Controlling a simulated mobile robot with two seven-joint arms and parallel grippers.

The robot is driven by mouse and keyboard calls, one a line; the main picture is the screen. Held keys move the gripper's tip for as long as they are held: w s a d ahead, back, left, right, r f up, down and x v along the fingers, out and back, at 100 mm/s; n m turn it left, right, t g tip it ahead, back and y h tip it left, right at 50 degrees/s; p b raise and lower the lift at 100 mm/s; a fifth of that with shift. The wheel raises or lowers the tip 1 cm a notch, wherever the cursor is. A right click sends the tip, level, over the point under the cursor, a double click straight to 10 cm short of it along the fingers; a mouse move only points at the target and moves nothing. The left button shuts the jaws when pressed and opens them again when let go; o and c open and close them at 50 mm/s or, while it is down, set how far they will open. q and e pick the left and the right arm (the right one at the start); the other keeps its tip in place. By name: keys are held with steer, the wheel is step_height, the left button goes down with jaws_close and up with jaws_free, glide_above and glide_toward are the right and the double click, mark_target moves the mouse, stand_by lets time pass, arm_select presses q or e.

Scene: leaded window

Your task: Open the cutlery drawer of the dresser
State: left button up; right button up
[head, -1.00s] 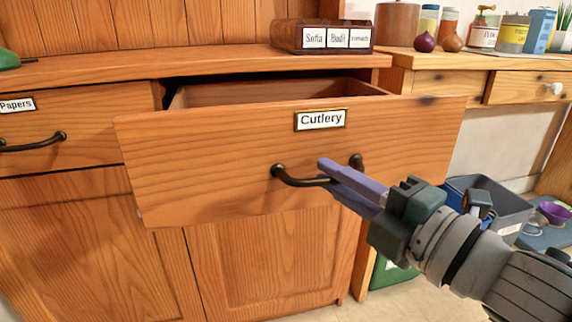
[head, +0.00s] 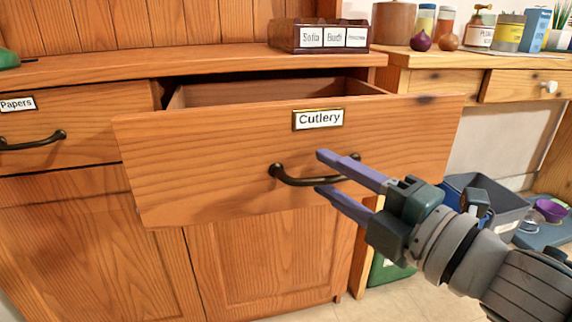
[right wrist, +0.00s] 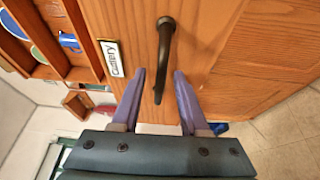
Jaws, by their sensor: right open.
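The cutlery drawer (head: 220,150) of the dresser (head: 90,205) stands pulled out, its inside partly visible behind the front. Its front bears a "Cutlery" label (head: 318,119) and a dark bow handle (head: 305,181). My right gripper (head: 320,173) is open at the right end of the handle, one finger above the bar and one below. In the right wrist view the handle (right wrist: 165,50) shows between and beyond the spread fingers (right wrist: 161,72), with nothing visibly gripped. The drawer's contents are hidden. My left gripper is not in view.
A shut "Papers" drawer (head: 75,120) is at the left. A box with name labels (head: 320,36) stands on the dresser top. At the right are a side table with jars (head: 510,33), a grey bin (head: 505,205) and a green container (head: 390,268) on the floor.

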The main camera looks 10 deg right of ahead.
steer(key=p+v, duration=0.2)
steer(key=v, duration=0.8)
steer(key=s+d+r+m+g+h+p, duration=0.15)
steer(key=r+m+h+p, duration=0.25)
steer(key=r+m+p, duration=0.5)
steer(key=d+r+m+g+h+p, duration=0.35)
steer(key=r+p, duration=0.35)
steer(key=p, duration=0.5)
steer(key=s+a+r+m+g+p, duration=0.2)
steer(key=s+r+m+g+p, duration=0.2)
steer(key=s+r+p, duration=0.5)
steer(key=s+a+r+m+g+p, duration=0.3)
steer(key=s+r+m+g+p, duration=0.15)
steer(key=s+r+p, duration=0.4)
step_height(320, 180, up, 34)
steer(key=w+p, duration=0.2)
steer(key=p, duration=3.4)
steer(key=shift+r, duration=0.2)
